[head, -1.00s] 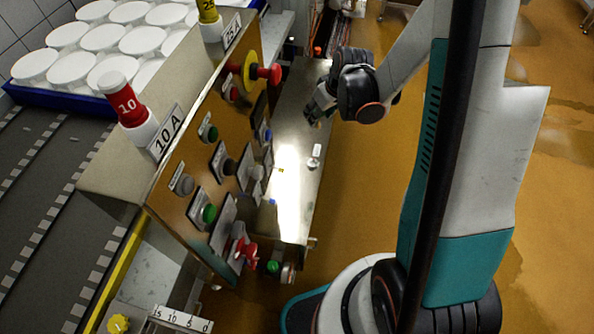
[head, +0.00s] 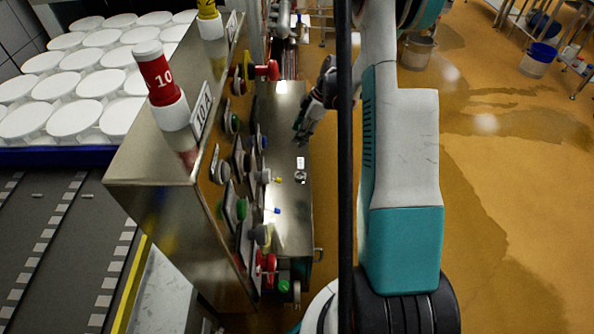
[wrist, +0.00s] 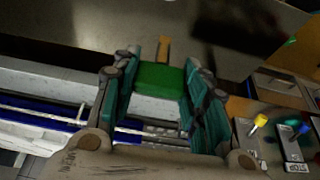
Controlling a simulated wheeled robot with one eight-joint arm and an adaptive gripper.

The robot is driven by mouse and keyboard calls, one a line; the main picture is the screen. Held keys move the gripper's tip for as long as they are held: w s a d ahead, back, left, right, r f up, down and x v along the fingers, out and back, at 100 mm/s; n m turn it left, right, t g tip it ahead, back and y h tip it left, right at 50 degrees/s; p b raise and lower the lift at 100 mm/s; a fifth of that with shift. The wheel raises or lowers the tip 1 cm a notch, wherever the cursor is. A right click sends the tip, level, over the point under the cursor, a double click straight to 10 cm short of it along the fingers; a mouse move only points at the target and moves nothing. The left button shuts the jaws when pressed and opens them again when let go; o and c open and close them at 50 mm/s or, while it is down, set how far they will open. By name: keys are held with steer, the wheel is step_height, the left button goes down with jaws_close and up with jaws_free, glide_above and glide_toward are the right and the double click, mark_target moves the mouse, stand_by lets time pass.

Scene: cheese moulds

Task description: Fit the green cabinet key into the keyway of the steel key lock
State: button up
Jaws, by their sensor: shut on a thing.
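The green cabinet key (wrist: 160,78) is between the fingers of my gripper (wrist: 166,68) in the wrist view. Its green block-shaped head is gripped on both sides, and a narrow brass-coloured part points away past the fingertips. In the head view my gripper (head: 302,136) is over the far part of the steel ledge, to the right of the control panel; the key cannot be made out there. A small round steel fitting (head: 300,176) with a white label sits on the ledge, nearer than the gripper. It may be the steel key lock; its keyway cannot be made out.
The control panel (head: 213,207), with several protruding buttons and knobs, stands left of the ledge (head: 288,222). A yellow knob (wrist: 261,121) shows near the gripper in the wrist view. Open floor (head: 490,210) lies right.

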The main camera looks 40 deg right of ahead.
step_height(320, 180, down, 16)
steer(key=b, duration=0.4)
steer(key=shift+f, duration=0.1)
steer(key=shift+f+b, duration=0.65)
steer(key=shift+b, duration=0.1)
steer(key=o, duration=1.1)
steer(key=shift+c, duration=0.2)
steer(key=shift+r, duration=0.15)
steer(key=shift+r+p, duration=0.55)
steer(key=shift+p, duration=0.2)
steer(key=p+v, duration=0.3)
steer(key=v, duration=0.9)
steer(key=shift+p, duration=0.35)
steer(key=shift+f, duration=0.1)
